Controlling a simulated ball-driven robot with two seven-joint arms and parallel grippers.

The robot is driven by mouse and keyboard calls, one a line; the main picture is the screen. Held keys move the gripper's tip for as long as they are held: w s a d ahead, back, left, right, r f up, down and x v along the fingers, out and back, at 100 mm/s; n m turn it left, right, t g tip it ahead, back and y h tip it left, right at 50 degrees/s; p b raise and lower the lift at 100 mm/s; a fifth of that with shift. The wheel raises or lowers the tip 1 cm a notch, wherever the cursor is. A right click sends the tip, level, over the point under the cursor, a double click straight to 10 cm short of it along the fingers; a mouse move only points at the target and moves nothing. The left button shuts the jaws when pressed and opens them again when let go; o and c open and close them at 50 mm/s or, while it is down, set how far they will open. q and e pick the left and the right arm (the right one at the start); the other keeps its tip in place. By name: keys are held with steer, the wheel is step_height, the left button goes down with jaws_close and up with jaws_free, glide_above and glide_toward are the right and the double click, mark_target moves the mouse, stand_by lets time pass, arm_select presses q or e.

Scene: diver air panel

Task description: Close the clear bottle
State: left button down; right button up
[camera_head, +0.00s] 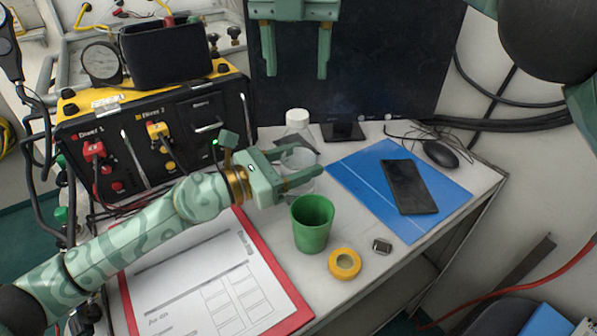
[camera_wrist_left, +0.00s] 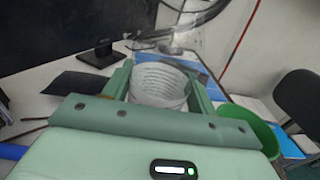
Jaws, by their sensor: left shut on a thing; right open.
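I cannot tell whether the cap is screwed tight. My right gripper (camera_head: 295,75) is open and empty, fingers pointing down, above and behind the bottle.
A green cup (camera_head: 312,225) stands close in front of my left gripper, with yellow tape (camera_head: 345,263) beside it. A blue folder (camera_head: 440,196) with a black phone (camera_head: 409,187) lies right. A red clipboard (camera_head: 290,296) lies front left. The air panel (camera_head: 120,165) stands left; the monitor (camera_head: 400,60) stands behind.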

steer(key=shift+s+r, duration=0.1)
steer(key=shift+r, duration=1.95)
arm_select(q)
steer(key=shift+c, duration=1.9)
jaws_free()
steer(key=shift+a, duration=0.1)
steer(key=b+v, duration=0.1)
steer(key=v, duration=0.6)
steer(key=b+v, duration=0.1)
steer(key=v, duration=0.6)
steer(key=shift+s+a+f, duration=0.15)
steer(key=shift+a+f, duration=0.1)
steer(key=shift+a, duration=0.05)
arm_select(e)
steer(key=f, duration=0.2)
steer(key=w+f, duration=0.1)
steer(key=f, duration=0.1)
steer(key=shift+w, duration=0.1)
arm_select(q)
steer(key=shift+s+a+r+b, duration=0.1)
steer(key=shift+s+a+b, duration=0.3)
steer(key=shift+a, duration=0.15)
arm_select(e)
steer(key=shift+f, duration=0.15)
arm_select(q)
steer(key=shift+r, duration=0.15)
